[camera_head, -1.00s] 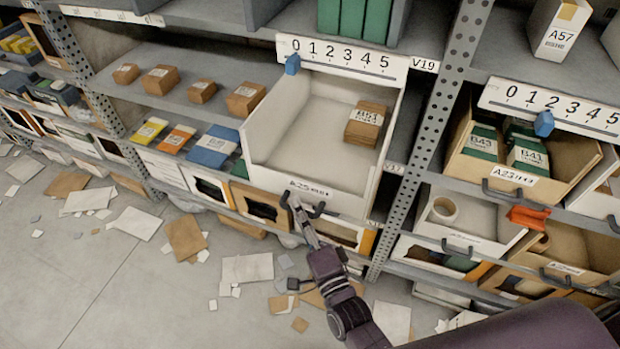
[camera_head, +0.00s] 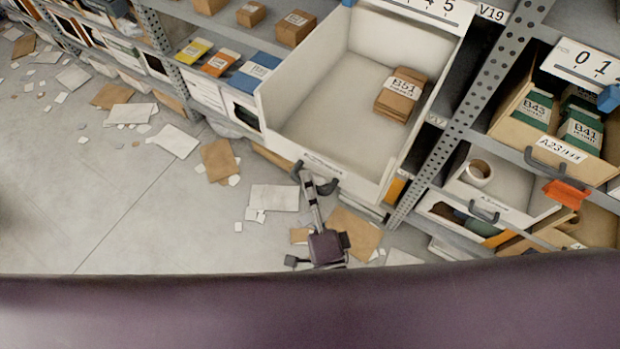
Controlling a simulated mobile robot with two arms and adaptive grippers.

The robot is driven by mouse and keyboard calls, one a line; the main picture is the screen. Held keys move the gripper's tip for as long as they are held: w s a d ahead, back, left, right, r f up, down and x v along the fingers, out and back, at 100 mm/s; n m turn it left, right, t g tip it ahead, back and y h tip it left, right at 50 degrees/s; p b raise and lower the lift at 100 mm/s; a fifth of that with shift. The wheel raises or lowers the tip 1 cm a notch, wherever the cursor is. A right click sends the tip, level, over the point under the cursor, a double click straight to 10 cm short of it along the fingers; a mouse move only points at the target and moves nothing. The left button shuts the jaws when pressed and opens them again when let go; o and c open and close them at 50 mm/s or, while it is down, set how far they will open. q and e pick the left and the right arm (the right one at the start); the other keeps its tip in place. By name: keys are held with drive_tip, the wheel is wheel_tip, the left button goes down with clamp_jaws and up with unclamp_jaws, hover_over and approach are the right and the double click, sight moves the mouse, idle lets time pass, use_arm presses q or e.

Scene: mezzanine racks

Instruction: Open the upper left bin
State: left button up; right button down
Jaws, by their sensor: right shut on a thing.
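The upper left bin (camera_head: 325,122) is a large white open-topped drawer. It stands well out from the shelf, with its inside in plain view. A stack of brown packets labelled B51 (camera_head: 402,94) lies inside, toward its right side. A dark handle (camera_head: 327,187) sits on the bin's front face. My right gripper (camera_head: 308,178) reaches up from below and is shut on the middle of this handle. The finger contact itself is small and partly hidden. My left gripper is not in view.
A perforated post (camera_head: 470,108) stands right of the bin. Beyond it, a bin with green packets (camera_head: 525,106) and a lower white bin with a tape roll (camera_head: 478,172) project. Papers and cardboard litter the floor (camera_head: 120,200). My own purple body part fills the bottom.

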drive_tip(key=c, duration=2)
unclamp_jaws()
drive_tip(key=shift+o, duration=0.2)
drive_tip(key=shift+s, duration=0.1)
drive_tip(key=v, duration=1.2)
drive_tip(key=shift+f, duration=0.1)
